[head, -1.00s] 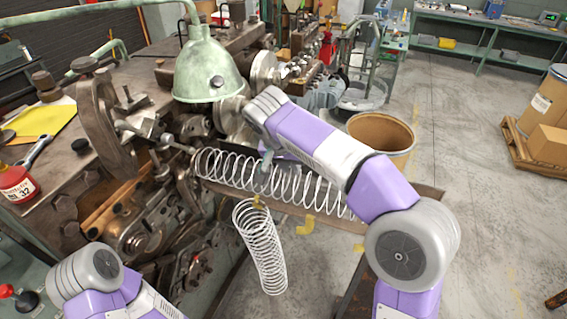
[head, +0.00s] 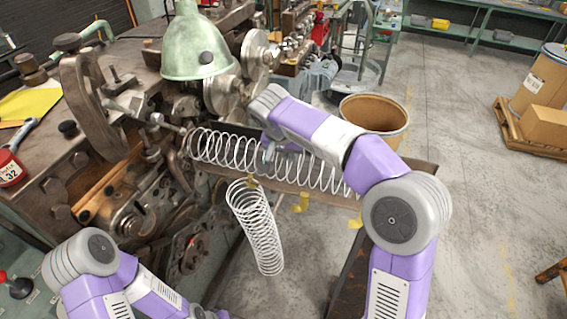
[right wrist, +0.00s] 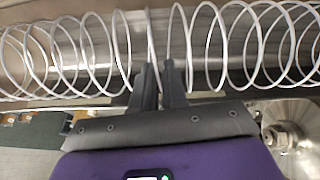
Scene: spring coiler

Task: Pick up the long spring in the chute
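The long spring (head: 222,150) is a row of wide white wire coils lying along the dark metal chute (head: 415,168), right of the machine. Its right part is hidden behind my right arm. My right gripper (head: 268,152) is at the middle of the spring. In the right wrist view the spring (right wrist: 232,45) runs across the picture in the chute. The gripper's two dark fingers (right wrist: 161,75) are close together, with one coil's wire running down between them. The spring still lies in the chute. My left arm shows at the lower left; its fingers are out of the picture.
The coiling machine (head: 130,200) with a green lamp shade (head: 195,45) stands at the left. A brown drum (head: 375,112) stands behind the chute. Open floor lies to the right.

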